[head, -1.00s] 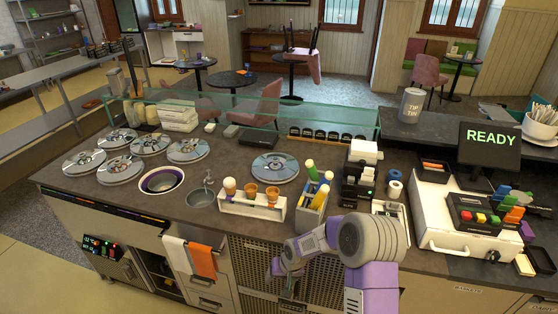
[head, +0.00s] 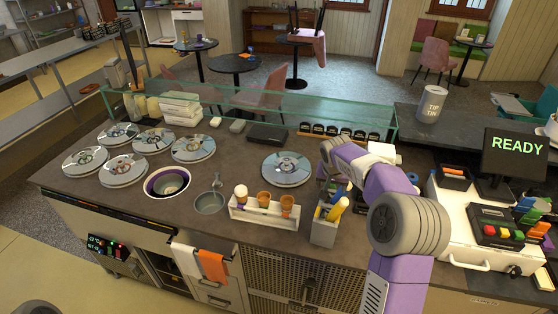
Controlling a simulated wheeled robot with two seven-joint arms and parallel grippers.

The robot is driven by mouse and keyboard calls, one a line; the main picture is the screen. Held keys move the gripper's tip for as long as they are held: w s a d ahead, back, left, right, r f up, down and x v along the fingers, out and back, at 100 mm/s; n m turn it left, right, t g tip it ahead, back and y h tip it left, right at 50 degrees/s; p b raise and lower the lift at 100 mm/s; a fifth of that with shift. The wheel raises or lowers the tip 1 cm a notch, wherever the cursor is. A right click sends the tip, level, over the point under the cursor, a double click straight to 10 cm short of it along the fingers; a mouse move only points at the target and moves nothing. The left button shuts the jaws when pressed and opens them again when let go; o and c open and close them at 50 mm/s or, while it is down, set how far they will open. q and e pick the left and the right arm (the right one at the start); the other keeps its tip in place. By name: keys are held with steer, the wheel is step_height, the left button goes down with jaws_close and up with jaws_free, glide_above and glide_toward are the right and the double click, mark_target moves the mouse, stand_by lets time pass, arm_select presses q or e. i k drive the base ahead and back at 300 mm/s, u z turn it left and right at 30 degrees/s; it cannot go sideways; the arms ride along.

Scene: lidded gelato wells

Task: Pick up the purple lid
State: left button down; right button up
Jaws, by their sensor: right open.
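No lid in view shows a clearly purple surface. A round metal lid (head: 287,168) lies alone on the counter, right of the middle. My left gripper is not in view.
Several metal lids (head: 122,169) cover wells at the left. A glass guard (head: 230,111) runs behind. Bare counter lies left of the lone lid.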

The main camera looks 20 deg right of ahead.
mark_target(285, 169)
steer(key=i, duration=1.15)
